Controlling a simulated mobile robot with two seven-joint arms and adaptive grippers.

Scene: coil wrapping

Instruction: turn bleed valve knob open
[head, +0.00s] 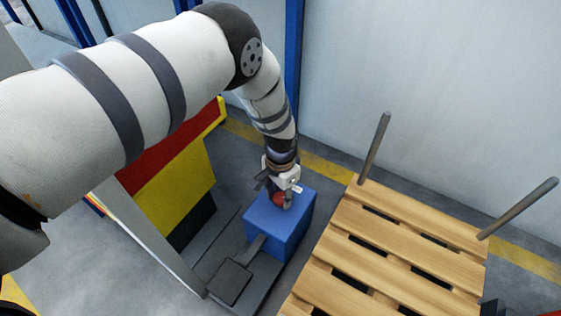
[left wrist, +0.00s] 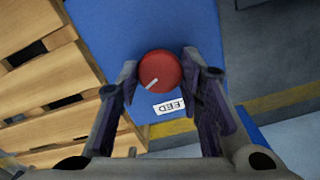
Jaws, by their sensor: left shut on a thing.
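The bleed valve knob (left wrist: 159,70) is a round red knob with a pale pointer line, on top of a blue box (head: 284,226). In the left wrist view the pointer line runs toward the lower left. A white label (left wrist: 169,106) with partly hidden lettering, "EED" legible, lies beside the knob. My left gripper (left wrist: 160,80) points down at the box with one finger on each side of the knob, shut on it. In the head view the gripper (head: 283,198) covers most of the knob, and only a bit of red shows. My right gripper is in neither view.
A wooden pallet (head: 398,240) with two upright grey posts stands right of the box. A dark pedal-like plate (head: 229,281) lies in front of the box. A yellow and red panel (head: 174,190) stands to the left. A pale wall rises behind.

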